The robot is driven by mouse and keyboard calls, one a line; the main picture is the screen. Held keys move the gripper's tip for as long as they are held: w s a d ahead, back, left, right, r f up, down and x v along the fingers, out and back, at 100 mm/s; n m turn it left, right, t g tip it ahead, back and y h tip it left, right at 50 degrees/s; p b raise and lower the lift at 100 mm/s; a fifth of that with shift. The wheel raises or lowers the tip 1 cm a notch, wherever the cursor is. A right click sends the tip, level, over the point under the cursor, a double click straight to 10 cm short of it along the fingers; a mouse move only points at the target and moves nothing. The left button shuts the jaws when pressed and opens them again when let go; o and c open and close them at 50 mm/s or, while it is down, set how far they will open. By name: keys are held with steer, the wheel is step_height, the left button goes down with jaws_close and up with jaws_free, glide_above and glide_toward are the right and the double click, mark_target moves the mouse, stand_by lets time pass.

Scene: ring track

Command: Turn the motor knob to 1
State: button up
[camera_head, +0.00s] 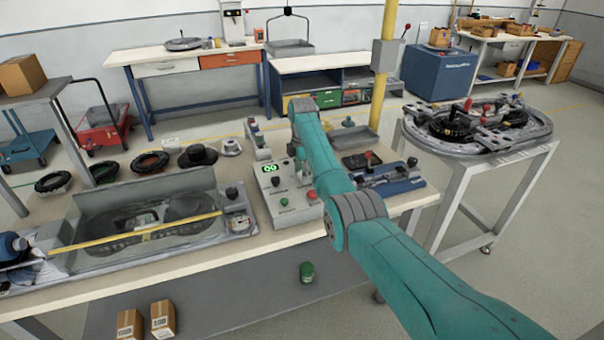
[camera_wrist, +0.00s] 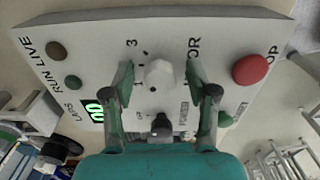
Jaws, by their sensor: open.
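The motor knob (camera_wrist: 159,74) is a pale round knob on a light grey control box (camera_wrist: 225,25), with small marks around it, a "3" and partly hidden lettering ending in "OR". My gripper (camera_wrist: 157,68) is open, with one dark finger on each side of the knob; small gaps show, and I cannot tell its depth. The knob's pointer direction is not clear.
The box carries a red stop button (camera_wrist: 251,69), a green button (camera_wrist: 225,119), a black switch (camera_wrist: 160,124), a green "00" display (camera_wrist: 94,110) and two dark lamps (camera_wrist: 56,50). A ring track (camera_head: 480,125) is on the right table. A long grey tray (camera_head: 150,225) lies left of the box.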

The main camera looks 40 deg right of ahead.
step_height(320, 180, up, 12)
stand_by(0.5)
steer(key=shift+f, duration=0.1)
